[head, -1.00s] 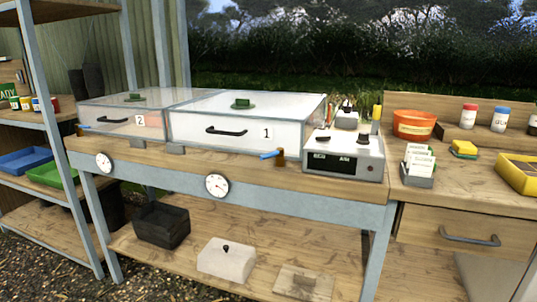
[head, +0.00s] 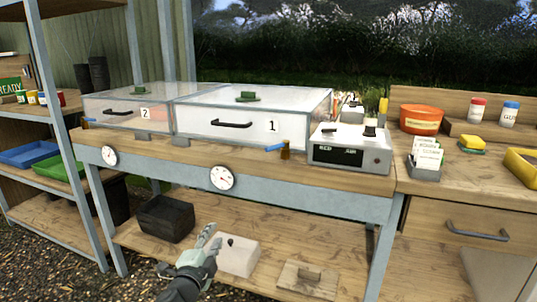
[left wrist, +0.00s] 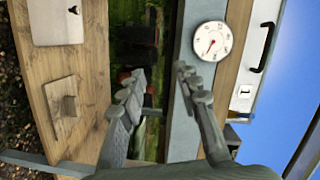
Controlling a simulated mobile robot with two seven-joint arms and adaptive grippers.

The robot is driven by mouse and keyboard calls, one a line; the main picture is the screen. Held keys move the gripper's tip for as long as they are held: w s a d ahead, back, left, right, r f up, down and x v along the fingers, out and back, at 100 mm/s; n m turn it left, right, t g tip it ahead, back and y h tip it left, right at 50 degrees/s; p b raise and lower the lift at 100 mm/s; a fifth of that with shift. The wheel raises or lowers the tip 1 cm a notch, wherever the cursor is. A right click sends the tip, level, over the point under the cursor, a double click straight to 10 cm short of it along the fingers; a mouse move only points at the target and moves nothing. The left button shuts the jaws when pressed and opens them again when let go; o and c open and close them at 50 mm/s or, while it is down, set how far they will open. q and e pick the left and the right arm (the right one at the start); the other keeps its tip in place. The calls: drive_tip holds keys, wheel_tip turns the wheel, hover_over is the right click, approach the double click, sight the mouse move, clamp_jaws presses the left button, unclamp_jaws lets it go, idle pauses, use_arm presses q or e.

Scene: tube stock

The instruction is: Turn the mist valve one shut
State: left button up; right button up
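The mist valve by the case marked 1 has a brass body (head: 286,148) and a blue lever (head: 274,148). It stands on the bench's front edge, at that case's right front corner, with the lever pointing left. A second blue lever (head: 87,120) shows by the case marked 2. My left gripper (head: 211,236) is low in front of the bench, below and left of valve one, apart from it. In the left wrist view its fingers (left wrist: 158,78) are spread with nothing between them. My right gripper is not in view.
Clear case one (head: 200,124) carries its number beside a black handle. A dial (head: 222,177) is on the bench front, and a control box (head: 349,158) stands right of the valve. The lower shelf holds a black crate (head: 165,218) and a white box (head: 240,258).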

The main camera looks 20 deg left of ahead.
use_arm(q)
drive_tip(key=w+d+r+m+t+h, duration=0.2)
drive_tip(key=w+r+m+t+h, duration=0.15)
drive_tip(key=r+m, duration=0.55)
drive_tip(key=m+g+h+b, duration=0.25)
drive_tip(key=m+h, duration=0.65)
drive_tip(key=m, duration=0.6)
approach(268, 149)
drive_tip(key=x, duration=0.3)
drive_tip(key=w+m, duration=0.1)
drive_tip(key=w, duration=0.1)
drive_tip(key=w+d+m+g+p, duration=0.1)
drive_tip(key=w, duration=0.1)
drive_tip(key=w+d, duration=0.1)
drive_tip(key=w, duration=0.1)
drive_tip(key=shift+d+r+m+g+y, duration=0.15)
drive_tip(key=shift+r+m+g+y, duration=0.15)
drive_tip(key=shift+r+m, duration=0.1)
drive_tip(key=shift+w+d, duration=0.3)
drive_tip(key=shift+w, duration=0.2)
drive_tip(key=shift+f, duration=0.1)
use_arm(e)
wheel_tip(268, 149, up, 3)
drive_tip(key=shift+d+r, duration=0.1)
use_arm(q)
clamp_jaws()
